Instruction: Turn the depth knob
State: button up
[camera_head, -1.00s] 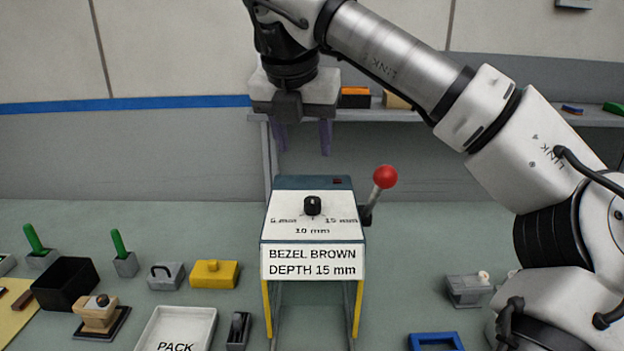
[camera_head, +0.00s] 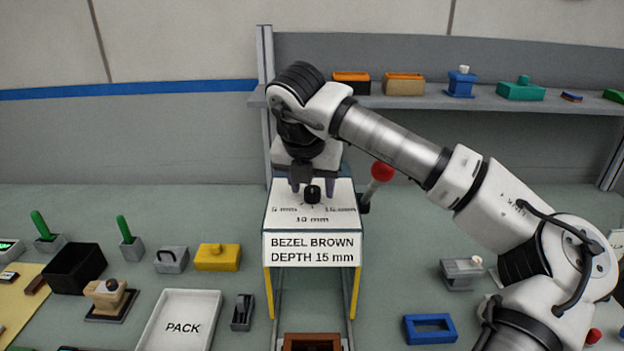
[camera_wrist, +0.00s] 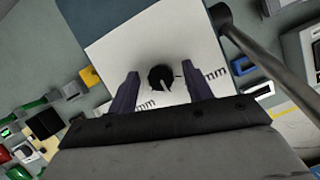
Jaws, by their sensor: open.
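The depth knob (camera_head: 312,193) is a small black dial on the sloped white face of the dashboard module (camera_head: 290,222). Marks for 5 mm, 10 mm and 15 mm surround it. The sign below (camera_head: 312,249) reads "BEZEL BROWN DEPTH 15 mm". My gripper (camera_head: 312,187) is open just behind and above the knob. In the wrist view the knob (camera_wrist: 161,78) shows a pale pointer line and lies between the two purple fingers of my gripper (camera_wrist: 161,88), with a gap on each side. I cannot tell whether the fingertips reach down to its height.
A lever with a red ball (camera_head: 382,171) stands at the module's right side, close to my arm. A brown frame (camera_head: 312,343) lies at the module's front. A white PACK tray (camera_head: 180,326), a yellow block (camera_head: 217,257) and a blue frame (camera_head: 430,329) lie on the bench.

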jog(key=shift+f, duration=0.1)
jog(key=c, duration=1)
jog(key=shift+b, duration=0.3)
jog(key=shift+d+f+n+y+b, duration=0.15)
jog(key=shift+n+y+b, duration=0.25)
jog(key=shift+n+b, duration=0.5)
jog(key=n+y+b, duration=0.1)
jog(key=n, duration=0.1)
jog(key=shift+n+b, duration=0.3)
jog(key=shift+b, duration=0.1)
jog(key=n+y, duration=0.1)
jog(key=n, duration=0.2)
jog(key=shift+n+b, duration=0.3)
jog(key=shift+b, duration=0.1)
jog(key=shift+w+r+n+g+y, duration=0.15)
jog(key=shift+n+y, duration=0.25)
jog(key=shift+n, duration=0.55)
jog(key=shift+s+r+n+g+y, duration=0.1)
jog(key=shift+n+g+y, duration=0.25)
jog(key=shift+n, duration=0.6)
